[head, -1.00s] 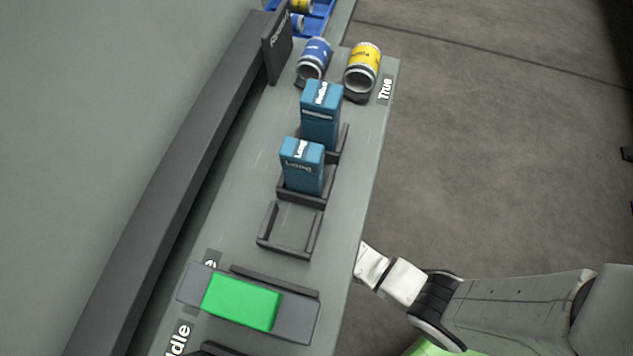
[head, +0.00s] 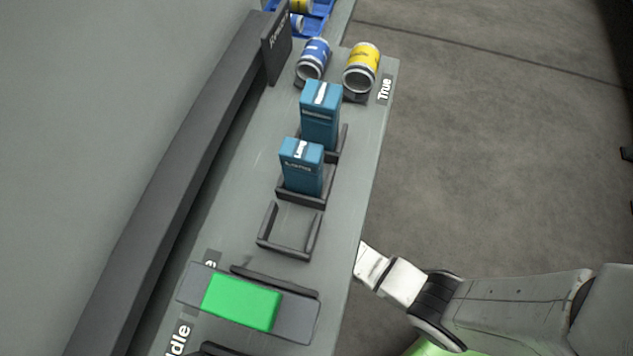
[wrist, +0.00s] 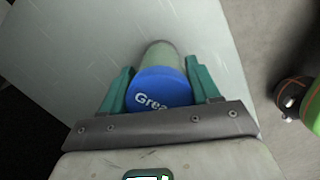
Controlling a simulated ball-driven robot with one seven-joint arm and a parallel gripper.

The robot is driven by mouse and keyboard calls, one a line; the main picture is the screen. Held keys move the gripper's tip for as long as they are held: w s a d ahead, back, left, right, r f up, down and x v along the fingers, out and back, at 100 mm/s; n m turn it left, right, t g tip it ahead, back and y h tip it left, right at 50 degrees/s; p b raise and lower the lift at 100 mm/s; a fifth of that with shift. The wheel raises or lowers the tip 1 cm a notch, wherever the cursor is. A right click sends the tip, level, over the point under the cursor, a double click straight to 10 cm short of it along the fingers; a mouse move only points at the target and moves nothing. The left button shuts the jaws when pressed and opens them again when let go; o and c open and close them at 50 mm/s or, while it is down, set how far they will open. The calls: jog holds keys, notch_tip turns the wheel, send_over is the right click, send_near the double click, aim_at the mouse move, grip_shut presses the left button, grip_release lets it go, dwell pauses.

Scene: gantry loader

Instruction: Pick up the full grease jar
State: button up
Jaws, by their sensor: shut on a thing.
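The grease jar (wrist: 159,88) shows in the wrist view, with a blue lid that reads "Grea" and a pale grey-green body. My gripper (wrist: 163,82) is shut on it, one teal finger at each side. Part of the lid is hidden by the gripper's dark crossbar. I cannot tell whether the jar touches the surface below. In the head view neither the jar nor my gripper shows; only my arm is at the lower right.
The grey bench (head: 240,190) carries two blue boxes (head: 320,115) (head: 301,167) in dark holders and an empty holder (head: 290,232). A green block (head: 241,301) lies nearer. A blue can (head: 314,58) and a yellow can (head: 362,66) lie at the far end. Floor is clear right.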

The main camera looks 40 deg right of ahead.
jog(key=shift+r, duration=0.15)
notch_tip(320, 180, up, 3)
jog(key=shift+w+r+p, duration=0.1)
jog(key=shift+r+p, duration=0.1)
jog(key=shift+p, duration=0.8)
jog(key=s+a+r+p, duration=0.1)
jog(key=s+p, duration=0.3)
jog(key=s, duration=0.5)
jog(key=s+a+r+p, duration=0.2)
jog(key=s+p, duration=0.2)
jog(key=s, duration=0.5)
jog(key=shift+r, duration=0.2)
